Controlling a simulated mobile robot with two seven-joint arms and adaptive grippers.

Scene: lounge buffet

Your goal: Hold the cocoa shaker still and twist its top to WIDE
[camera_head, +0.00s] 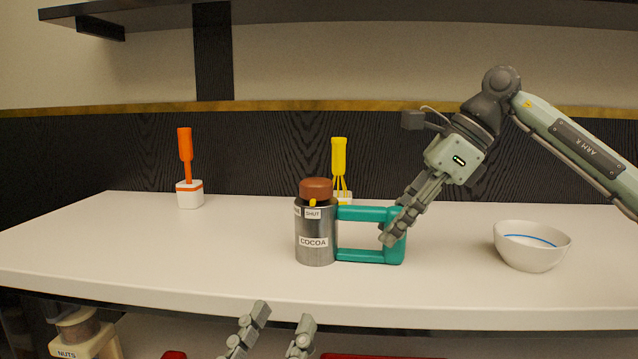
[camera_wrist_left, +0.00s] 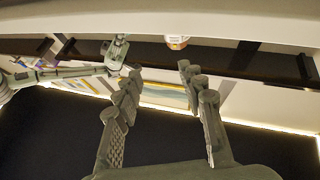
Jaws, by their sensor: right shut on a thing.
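The cocoa shaker (camera_head: 316,228) stands upright on the white counter in the head view. It is a metal cylinder with a brown top (camera_head: 316,187), a COCOA label and a teal loop handle (camera_head: 360,255) on its right. A small yellow mark on the top sits above the SHUT label; another label to its left is partly turned away. My right gripper (camera_head: 388,238) is shut on the outer bar of the handle. My left gripper (camera_head: 279,322) is low in front of the counter edge, open and empty; its spread fingers also show in the left wrist view (camera_wrist_left: 160,85).
A yellow utensil (camera_head: 339,158) stands behind the shaker, an orange one (camera_head: 185,145) in a white holder at back left. A white bowl (camera_head: 531,246) is at right. A NUTS container (camera_head: 82,336) is below the counter. The counter left of the shaker is clear.

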